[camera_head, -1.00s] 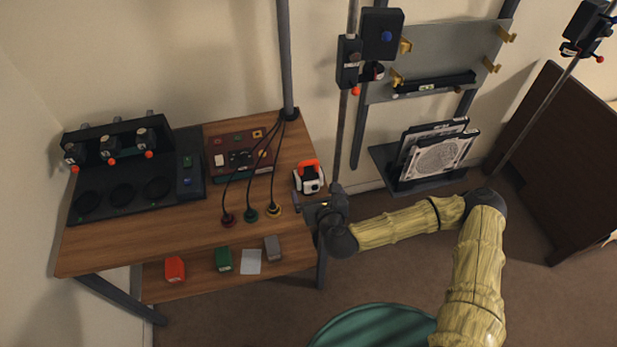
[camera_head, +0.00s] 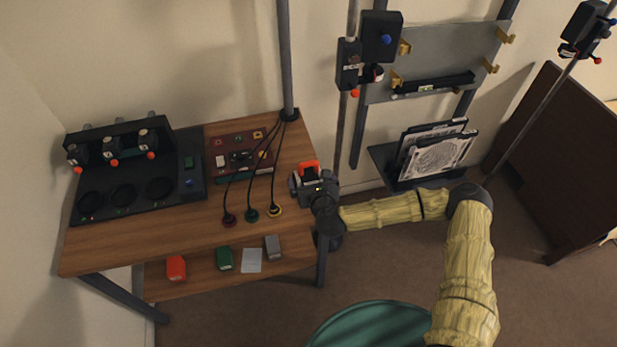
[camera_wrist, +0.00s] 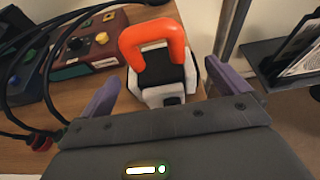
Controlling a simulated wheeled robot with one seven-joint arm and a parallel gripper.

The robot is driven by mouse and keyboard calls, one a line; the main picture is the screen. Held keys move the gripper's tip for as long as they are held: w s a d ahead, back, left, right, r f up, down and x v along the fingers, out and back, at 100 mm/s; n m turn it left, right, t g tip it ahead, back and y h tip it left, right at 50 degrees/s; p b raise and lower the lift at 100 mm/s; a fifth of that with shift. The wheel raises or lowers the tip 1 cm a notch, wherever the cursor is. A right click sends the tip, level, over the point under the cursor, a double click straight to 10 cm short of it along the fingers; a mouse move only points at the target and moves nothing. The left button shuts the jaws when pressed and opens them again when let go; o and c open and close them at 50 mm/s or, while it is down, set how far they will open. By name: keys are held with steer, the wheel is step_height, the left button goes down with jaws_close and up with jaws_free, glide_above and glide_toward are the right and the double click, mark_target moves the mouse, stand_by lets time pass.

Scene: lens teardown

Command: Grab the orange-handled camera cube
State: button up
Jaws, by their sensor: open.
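The camera cube (camera_wrist: 165,94) is a white and black block with an upright orange handle (camera_wrist: 153,45). It sits on the wooden table near its right edge. In the head view only its orange handle (camera_head: 309,167) shows clearly, as my gripper covers most of its body. My gripper (camera_wrist: 162,92) is open, with one purple finger to the left of the cube and one to the right. The cube lies between or just beyond the fingertips; I cannot tell whether either finger touches it.
A dark red control box (camera_head: 240,150) stands left of the cube. Black cables with red, green and yellow plugs (camera_head: 251,215) run down the table (camera_head: 195,235). A grey post (camera_head: 284,60) rises behind. A rack with framed panels (camera_head: 435,150) stands to the right.

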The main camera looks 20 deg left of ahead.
mark_target(311, 179)
steer(key=shift+p+x, duration=0.3)
steer(key=shift+x, duration=1.4)
steer(key=shift+r, duration=0.1)
steer(key=c, duration=1.4)
steer(key=shift+r+b, duration=0.7)
steer(key=shift+r, duration=4.35)
steer(key=shift+c, duration=0.2)
